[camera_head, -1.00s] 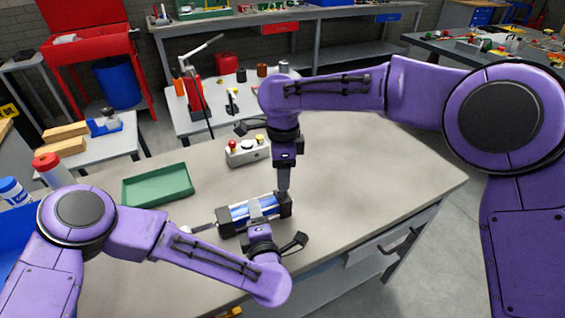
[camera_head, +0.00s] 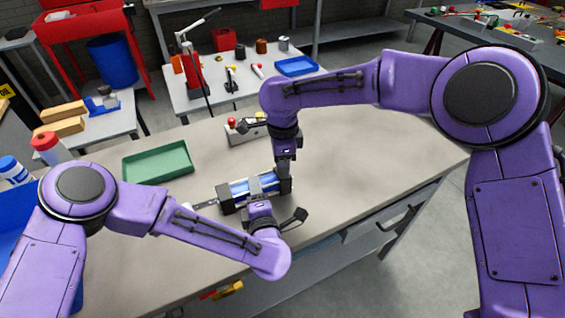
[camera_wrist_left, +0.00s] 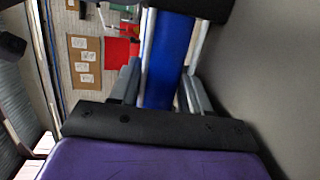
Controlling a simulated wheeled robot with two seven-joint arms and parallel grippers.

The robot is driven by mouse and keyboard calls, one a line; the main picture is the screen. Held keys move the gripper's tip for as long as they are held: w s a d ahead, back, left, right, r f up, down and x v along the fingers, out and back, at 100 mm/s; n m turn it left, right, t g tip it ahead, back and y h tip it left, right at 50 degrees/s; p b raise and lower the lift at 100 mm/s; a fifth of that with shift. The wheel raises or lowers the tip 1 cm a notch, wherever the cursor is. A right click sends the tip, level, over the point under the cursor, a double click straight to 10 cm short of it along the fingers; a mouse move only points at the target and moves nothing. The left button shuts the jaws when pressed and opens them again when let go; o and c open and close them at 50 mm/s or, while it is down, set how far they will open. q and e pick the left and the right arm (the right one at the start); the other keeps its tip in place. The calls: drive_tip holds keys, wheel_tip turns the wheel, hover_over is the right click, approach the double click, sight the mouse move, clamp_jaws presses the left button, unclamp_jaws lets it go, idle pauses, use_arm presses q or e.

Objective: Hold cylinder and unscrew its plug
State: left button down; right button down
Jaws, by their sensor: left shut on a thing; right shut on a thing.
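The cylinder (camera_head: 238,188) has a blue barrel between black end blocks and lies lengthwise on the bench, with a thin rod toward the left. My left gripper (camera_head: 258,190) is shut around the middle of its barrel. The left wrist view shows the blue barrel (camera_wrist_left: 168,62) between the two grey fingers (camera_wrist_left: 160,90). My right gripper (camera_head: 284,173) points down at the right end block and is shut there. The plug is hidden by its fingers, so its thread and seat cannot be seen.
A green tray (camera_head: 158,178) lies left of the cylinder on the bench (camera_head: 370,165). The bench's right side is clear.

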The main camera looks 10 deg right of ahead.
drive_tip(key=n, duration=0.7)
drive_tip(key=shift+n, duration=0.4)
drive_tip(key=n, duration=0.6)
drive_tip(key=shift+r, duration=0.1)
drive_tip(key=n, duration=0.3)
drive_tip(key=shift+n, duration=0.3)
drive_tip(key=n, duration=3.6)
drive_tip(key=shift+r, duration=0.1)
drive_tip(key=shift+w, duration=0.1)
drive_tip(key=shift+r, duration=0.1)
